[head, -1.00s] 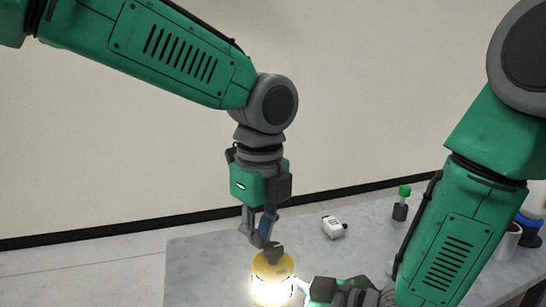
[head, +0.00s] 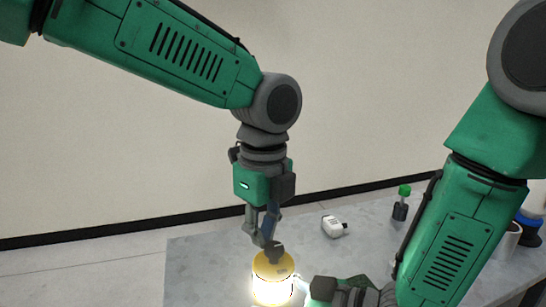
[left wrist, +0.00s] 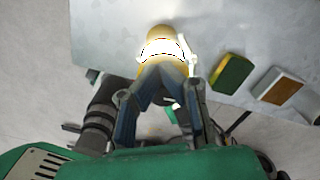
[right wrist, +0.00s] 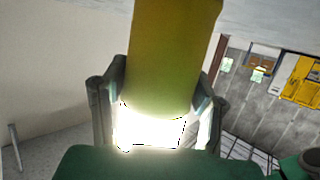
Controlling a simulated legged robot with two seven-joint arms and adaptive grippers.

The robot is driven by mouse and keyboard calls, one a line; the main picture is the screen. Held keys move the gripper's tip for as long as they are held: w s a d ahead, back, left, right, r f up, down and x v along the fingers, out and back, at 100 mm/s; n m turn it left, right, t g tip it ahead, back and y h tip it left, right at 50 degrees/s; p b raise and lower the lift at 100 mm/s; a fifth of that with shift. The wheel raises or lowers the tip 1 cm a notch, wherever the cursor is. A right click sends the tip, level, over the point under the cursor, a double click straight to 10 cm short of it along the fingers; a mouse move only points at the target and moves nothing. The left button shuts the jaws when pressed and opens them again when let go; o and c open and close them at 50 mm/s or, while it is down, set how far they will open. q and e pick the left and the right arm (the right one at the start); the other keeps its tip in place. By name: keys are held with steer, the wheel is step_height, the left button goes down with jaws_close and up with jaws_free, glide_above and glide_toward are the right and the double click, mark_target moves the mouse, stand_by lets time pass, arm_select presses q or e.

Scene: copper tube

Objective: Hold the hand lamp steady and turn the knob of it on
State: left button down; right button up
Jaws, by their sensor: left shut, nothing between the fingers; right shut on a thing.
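The hand lamp has a yellow cap (head: 273,268) with a dark knob (head: 274,250) on top and a brightly glowing section (head: 270,292) below. It stands about upright at the bottom of the head view. My left gripper (head: 264,240) points down, shut and empty, with its fingertips right at the knob; I cannot tell whether they touch it. In the left wrist view its fingers (left wrist: 166,76) overlap the lamp (left wrist: 163,42). My right gripper (head: 318,288) is shut on the lamp from the right. In the right wrist view its fingers flank the glowing section (right wrist: 150,130) below the yellow part (right wrist: 172,50).
The grey table (head: 210,270) is clear left of the lamp. A white bottle-like object (head: 333,226) and a green-capped dark bottle (head: 401,203) stand behind. A white cup (head: 508,240) and a blue object (head: 528,230) are at the right. Two sponge-like blocks (left wrist: 231,72) (left wrist: 282,87) lie nearby.

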arm_select(q)
steer(key=shift+w+a+r, duration=0.1)
steer(key=shift+w+a, duration=0.1)
steer(key=shift+w, duration=0.05)
steer(key=shift+r, duration=2.95)
arm_select(e)
steer(key=o, duration=1.5)
